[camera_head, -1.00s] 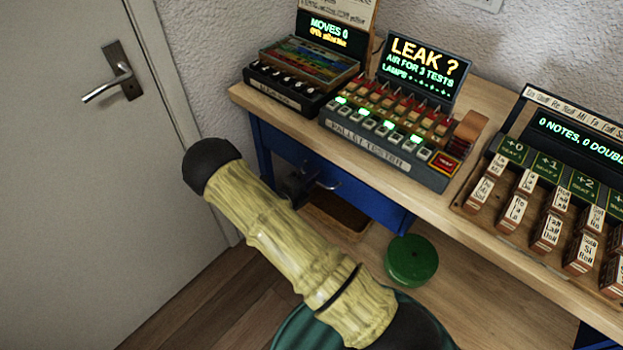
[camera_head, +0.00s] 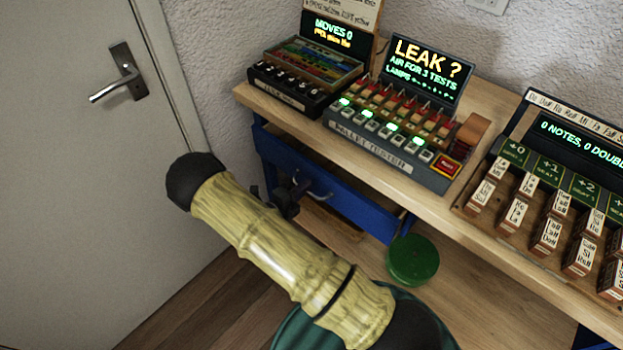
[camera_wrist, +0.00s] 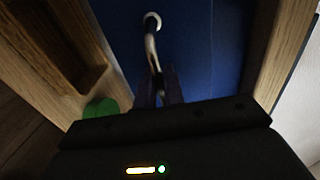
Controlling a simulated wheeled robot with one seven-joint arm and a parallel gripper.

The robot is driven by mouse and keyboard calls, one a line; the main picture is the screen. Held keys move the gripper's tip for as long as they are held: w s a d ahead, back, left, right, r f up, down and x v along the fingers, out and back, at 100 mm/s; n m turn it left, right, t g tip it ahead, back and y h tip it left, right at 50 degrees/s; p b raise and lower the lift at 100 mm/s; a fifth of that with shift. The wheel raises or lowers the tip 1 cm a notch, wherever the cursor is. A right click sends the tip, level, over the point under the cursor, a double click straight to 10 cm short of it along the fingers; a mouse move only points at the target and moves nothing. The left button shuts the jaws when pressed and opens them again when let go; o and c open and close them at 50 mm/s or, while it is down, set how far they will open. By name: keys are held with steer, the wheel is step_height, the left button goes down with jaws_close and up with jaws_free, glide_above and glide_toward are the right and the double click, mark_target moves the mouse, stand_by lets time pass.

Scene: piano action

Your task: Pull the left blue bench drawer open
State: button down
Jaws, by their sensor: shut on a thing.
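The left blue bench drawer (camera_head: 355,205) is under the wooden bench top, and its front stands a little forward of the bench frame. Its curved metal handle (camera_head: 322,194) sticks out from the front. My gripper (camera_head: 296,196) is at the left part of this handle, partly hidden behind my yellow arm. In the wrist view the blue drawer front (camera_wrist: 205,45) fills the upper middle, and the handle (camera_wrist: 151,45) runs down between the dark fingers of my gripper (camera_wrist: 159,88), which are shut on it. The inside of the drawer is hidden.
The bench top (camera_head: 440,195) carries the pallet tester (camera_head: 385,145), another lit device (camera_head: 305,75) and a rack of note blocks (camera_head: 540,215). A green round object (camera_head: 411,260) sits below the drawer's right end. A grey door (camera_head: 75,200) stands at the left.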

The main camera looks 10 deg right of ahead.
steer(key=f+p+v, duration=0.1)
steer(key=f+v, duration=0.2)
steer(key=v, duration=2.3)
steer(key=shift+s+a, duration=0.2)
steer(key=shift+a, duration=0.05)
steer(key=shift+f, duration=0.2)
steer(key=c, duration=1.6)
jaws_free()
steer(key=shift+r, duration=0.1)
steer(key=shift+a, duration=0.1)
steer(key=b+v, duration=0.1)
steer(key=v, duration=1.6)
